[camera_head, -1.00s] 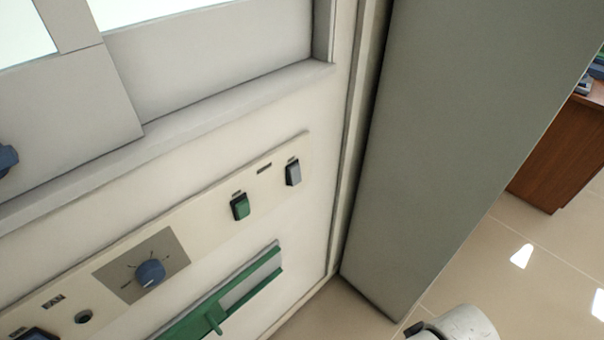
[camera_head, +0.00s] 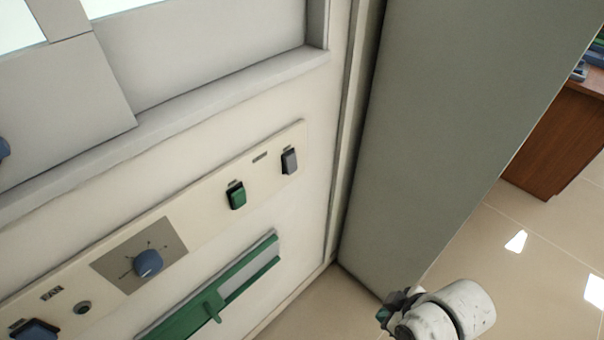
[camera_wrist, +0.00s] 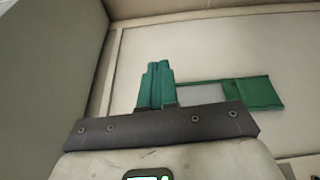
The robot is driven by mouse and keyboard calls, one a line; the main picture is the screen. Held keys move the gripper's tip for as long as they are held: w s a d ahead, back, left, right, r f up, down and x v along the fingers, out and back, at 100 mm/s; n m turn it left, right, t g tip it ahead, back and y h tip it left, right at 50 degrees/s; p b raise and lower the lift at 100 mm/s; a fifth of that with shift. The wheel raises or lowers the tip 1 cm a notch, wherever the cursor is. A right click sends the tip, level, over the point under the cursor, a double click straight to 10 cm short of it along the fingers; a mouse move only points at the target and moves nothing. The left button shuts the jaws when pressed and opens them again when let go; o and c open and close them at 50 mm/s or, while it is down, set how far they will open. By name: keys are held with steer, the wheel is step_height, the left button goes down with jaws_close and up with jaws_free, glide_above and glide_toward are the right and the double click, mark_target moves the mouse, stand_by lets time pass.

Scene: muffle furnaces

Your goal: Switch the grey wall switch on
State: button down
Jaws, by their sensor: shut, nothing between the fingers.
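The grey wall switch (camera_head: 289,161) is a small grey rocker at the right end of the cream control panel in the head view. A green rocker switch (camera_head: 236,196) sits to its left. My gripper (camera_head: 386,317) shows at the lower right of the head view, below and right of the switch and apart from the panel. In the wrist view its green fingers (camera_wrist: 155,84) are together, with nothing between them. The grey switch cannot be made out in the wrist view.
A blue knob (camera_head: 148,263) and a green slide handle (camera_head: 213,306) sit on or below the panel. A grey-green wall (camera_head: 440,130) stands close at the right. A jutting ledge (camera_head: 200,113) runs above the panel. Tiled floor is open at the right.

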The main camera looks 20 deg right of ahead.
steer(key=w+r+n+t+y, duration=0.4)
steer(key=w+r+n+t, duration=0.7)
steer(key=w+r+n, duration=0.5)
steer(key=shift+w+a+r+n+t, duration=0.3)
steer(key=shift+a+r+n, duration=0.1)
steer(key=shift+r+n, duration=0.3)
steer(key=p, duration=0.5)
glide_toward(293, 171)
steer(key=x, duration=0.5)
steer(key=shift+w+r, duration=0.1)
steer(key=shift+w, duration=0.1)
steer(key=shift+x, duration=0.75)
steer(key=shift+f+b, duration=0.25)
steer(key=shift+b, duration=0.05)
